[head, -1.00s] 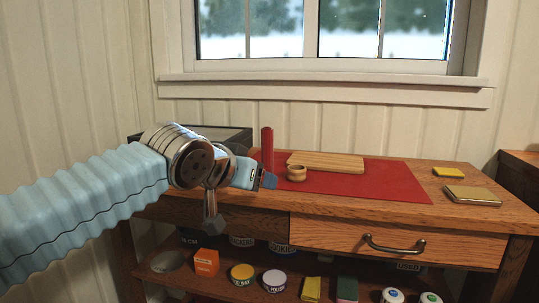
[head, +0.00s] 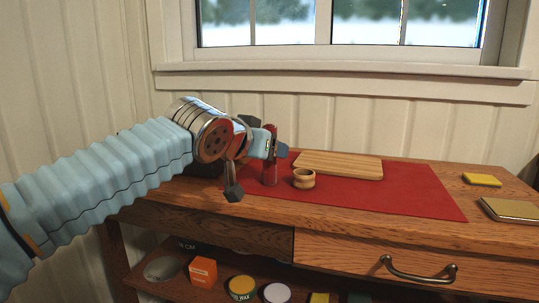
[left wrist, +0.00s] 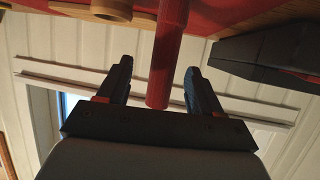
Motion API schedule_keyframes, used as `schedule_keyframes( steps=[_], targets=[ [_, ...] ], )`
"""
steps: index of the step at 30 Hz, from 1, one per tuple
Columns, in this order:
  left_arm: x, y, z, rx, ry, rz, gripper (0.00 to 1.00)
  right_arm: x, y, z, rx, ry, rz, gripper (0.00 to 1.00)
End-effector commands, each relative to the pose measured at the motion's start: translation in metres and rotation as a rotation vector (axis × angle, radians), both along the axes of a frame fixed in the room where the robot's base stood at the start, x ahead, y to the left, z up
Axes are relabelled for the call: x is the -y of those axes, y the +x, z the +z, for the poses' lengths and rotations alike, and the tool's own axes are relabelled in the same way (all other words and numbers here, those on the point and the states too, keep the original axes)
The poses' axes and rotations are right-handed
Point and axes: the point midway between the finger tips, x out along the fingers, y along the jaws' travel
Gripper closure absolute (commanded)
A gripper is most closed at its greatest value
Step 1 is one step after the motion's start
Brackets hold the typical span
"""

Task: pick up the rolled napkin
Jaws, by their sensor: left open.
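The rolled napkin looks like a slim red roll (head: 270,172) standing upright on the red mat (head: 420,195), left of a small wooden cup. My left gripper (head: 258,170) is at the roll, its fingers partly covering it in the head view. In the left wrist view the red roll (left wrist: 167,55) comes down from the top between the two spread fingers of my left gripper (left wrist: 158,68). Gaps show on both sides, so the gripper is open and not closed on it. My right gripper is not in view.
The wooden cup (head: 304,179) stands close right of the roll, with a cutting board (head: 340,165) behind it. A dark box (left wrist: 265,48) is near on the other side. A yellow block (head: 482,180) lies at the right. The right part of the mat is clear.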

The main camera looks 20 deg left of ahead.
Motion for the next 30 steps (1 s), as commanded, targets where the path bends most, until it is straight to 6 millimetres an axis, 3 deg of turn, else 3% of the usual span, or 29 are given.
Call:
schedule_keyframes(
  steps=[12,20,30],
  targets=[
    [0.003,0.045,-0.026,-0.001,0.000,0.000,0.35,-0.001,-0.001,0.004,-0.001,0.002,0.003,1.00],
    [0.004,0.049,-0.028,0.001,-0.001,-0.001,0.35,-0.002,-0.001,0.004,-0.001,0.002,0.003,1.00],
    [0.004,0.049,-0.028,0.000,0.000,-0.001,0.84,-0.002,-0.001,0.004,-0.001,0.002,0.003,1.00]
  ],
)
